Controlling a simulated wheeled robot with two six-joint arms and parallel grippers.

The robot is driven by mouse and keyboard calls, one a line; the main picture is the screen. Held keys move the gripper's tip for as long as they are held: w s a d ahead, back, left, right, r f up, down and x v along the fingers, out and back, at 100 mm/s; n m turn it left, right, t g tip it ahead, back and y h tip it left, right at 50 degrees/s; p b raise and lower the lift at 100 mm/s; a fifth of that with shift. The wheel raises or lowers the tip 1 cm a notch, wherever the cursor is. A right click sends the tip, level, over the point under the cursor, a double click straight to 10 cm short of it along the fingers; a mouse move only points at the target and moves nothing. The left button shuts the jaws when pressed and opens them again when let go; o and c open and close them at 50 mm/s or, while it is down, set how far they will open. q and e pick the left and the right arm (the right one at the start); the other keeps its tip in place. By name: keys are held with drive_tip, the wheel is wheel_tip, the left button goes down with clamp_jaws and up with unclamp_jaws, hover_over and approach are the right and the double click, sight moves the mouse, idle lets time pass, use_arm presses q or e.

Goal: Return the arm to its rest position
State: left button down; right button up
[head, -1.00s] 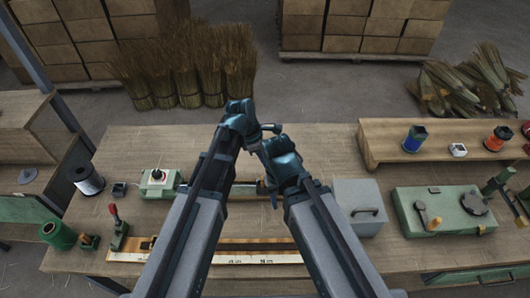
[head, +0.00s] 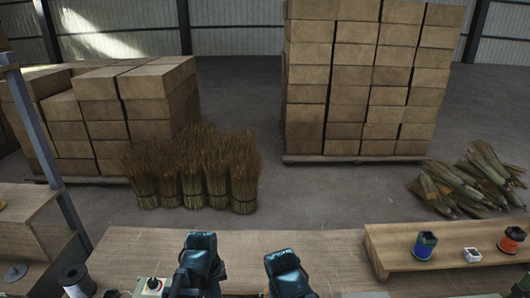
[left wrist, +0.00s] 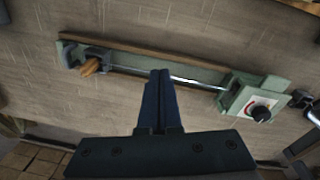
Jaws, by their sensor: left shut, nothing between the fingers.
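My left gripper (left wrist: 160,100) shows in the left wrist view with its dark fingers together and nothing between them. It is above the wooden bench, apart from the green fixture below it. In the head view, the dark blue top parts of my two arms rise side by side at the bottom edge, over the bench's back part. Neither gripper's fingertips can be made out there, and my right gripper does not show in any view.
The left wrist view shows a green fixture (left wrist: 240,98) with a dial knob, a thin rod and a wooden-handled clamp. In the head view, spools stand on a shelf (head: 400,258) at right. Straw bundles (head: 195,180) and stacked boxes (head: 365,85) stand behind the bench (head: 130,250).

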use_arm(q)
drive_tip(key=s+d+m+g+y, duration=0.1)
drive_tip(key=s+d+m, duration=0.6)
drive_tip(key=d, duration=0.1)
drive_tip(key=shift+s+y, duration=0.4)
idle(0.9)
